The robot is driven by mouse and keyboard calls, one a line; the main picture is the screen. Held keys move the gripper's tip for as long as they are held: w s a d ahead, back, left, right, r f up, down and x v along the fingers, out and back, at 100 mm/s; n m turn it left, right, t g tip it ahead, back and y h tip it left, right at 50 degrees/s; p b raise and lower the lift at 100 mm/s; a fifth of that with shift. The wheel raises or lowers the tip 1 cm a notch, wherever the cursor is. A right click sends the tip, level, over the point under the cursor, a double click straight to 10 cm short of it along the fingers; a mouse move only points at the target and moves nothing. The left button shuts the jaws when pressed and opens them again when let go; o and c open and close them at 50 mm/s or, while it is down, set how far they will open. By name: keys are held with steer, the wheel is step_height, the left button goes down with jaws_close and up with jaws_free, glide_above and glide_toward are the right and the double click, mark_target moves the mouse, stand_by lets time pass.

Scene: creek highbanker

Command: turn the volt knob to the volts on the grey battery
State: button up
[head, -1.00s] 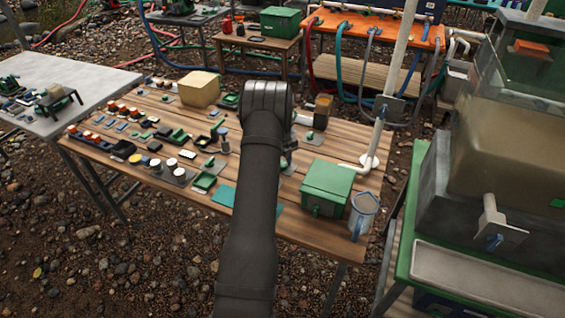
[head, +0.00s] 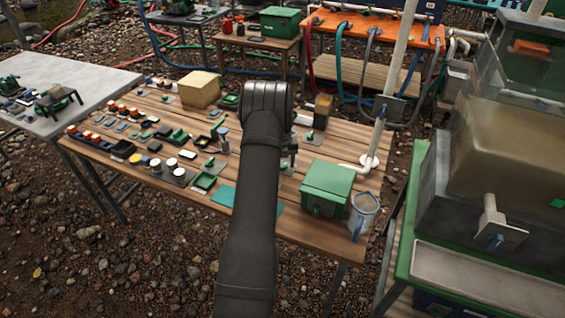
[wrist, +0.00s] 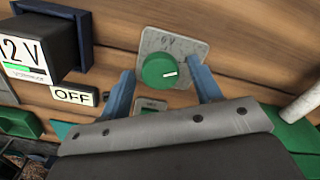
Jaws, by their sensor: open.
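The dark grey battery (wrist: 38,42) at the upper left has a white label reading 12 V. My gripper (wrist: 163,74) is open, its blue fingers on the left and right of the knob with nothing gripped. I cannot tell if either finger touches it. In the head view my arm hides the knob and most of the gripper.
An OFF label (wrist: 75,95) lies below the battery. On the wooden table (head: 265,228), a green box (head: 327,187), a jug (head: 363,212) and a white pipe (head: 378,140) stand to the right. Several small parts crowd the left side.

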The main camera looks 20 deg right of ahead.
steer(key=shift+r, duration=0.1)
steer(key=shift+r, duration=3.4)
step_height(320, 180, down, 7)
steer(key=shift+r, duration=0.1)
steer(key=shift+n, duration=1.1)
